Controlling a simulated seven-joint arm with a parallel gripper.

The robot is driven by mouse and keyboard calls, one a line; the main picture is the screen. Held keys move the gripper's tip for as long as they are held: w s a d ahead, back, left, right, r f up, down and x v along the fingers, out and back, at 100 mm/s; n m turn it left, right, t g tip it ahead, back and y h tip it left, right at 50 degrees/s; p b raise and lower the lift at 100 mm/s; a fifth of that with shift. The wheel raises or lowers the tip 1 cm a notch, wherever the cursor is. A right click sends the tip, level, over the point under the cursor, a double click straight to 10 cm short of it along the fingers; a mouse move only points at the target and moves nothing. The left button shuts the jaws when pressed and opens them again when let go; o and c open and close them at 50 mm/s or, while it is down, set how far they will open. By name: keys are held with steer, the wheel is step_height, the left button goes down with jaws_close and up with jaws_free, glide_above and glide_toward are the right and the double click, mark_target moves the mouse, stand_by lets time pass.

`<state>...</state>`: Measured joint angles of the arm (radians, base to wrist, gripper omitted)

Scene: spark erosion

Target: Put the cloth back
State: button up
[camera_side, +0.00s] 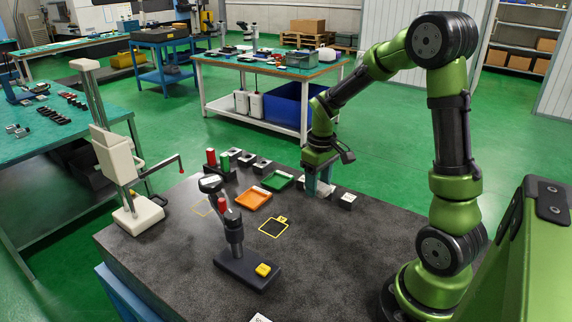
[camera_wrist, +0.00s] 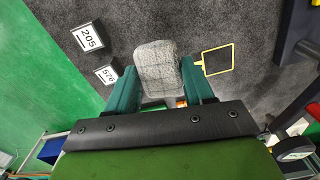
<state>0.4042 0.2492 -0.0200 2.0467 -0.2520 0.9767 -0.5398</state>
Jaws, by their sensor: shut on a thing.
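The cloth (camera_wrist: 157,62) is a grey, speckled, folded pad. In the wrist view it sits between the two teal fingers of my gripper (camera_wrist: 158,78), which is shut on it. In the side view my gripper (camera_side: 318,188) points down low over the back right part of the dark table, and the cloth is mostly hidden there. I cannot tell whether the cloth touches the table. A yellow-outlined square (camera_wrist: 217,59) with a small tab lies right of the cloth in the wrist view. It also shows on the table in the side view (camera_side: 273,228).
Labelled dark blocks, 205 (camera_wrist: 88,37) and 576 (camera_wrist: 106,74), stand left of the cloth. An orange tray (camera_side: 253,200) and a green tray (camera_side: 277,181) lie left of my gripper. A black stand (camera_side: 240,260) and a white gauge (camera_side: 135,212) rise farther left.

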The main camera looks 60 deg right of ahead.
mark_target(325, 220)
steer(key=shift+s+d+f+n, duration=0.15)
steer(key=shift+s+d, duration=0.15)
steer(key=shift+s, duration=0.2)
steer(key=shift+s+d+n, duration=0.15)
steer(key=shift+s+d, duration=0.1)
steer(key=shift+s, duration=0.2)
steer(key=shift+s+f+n, duration=0.15)
steer(key=shift+s+n, duration=0.15)
steer(key=shift+n, duration=0.3)
step_height(325, 220, down, 8)
steer(key=shift+a+f, duration=0.1)
steer(key=o, duration=1)
steer(key=shift+f, duration=0.1)
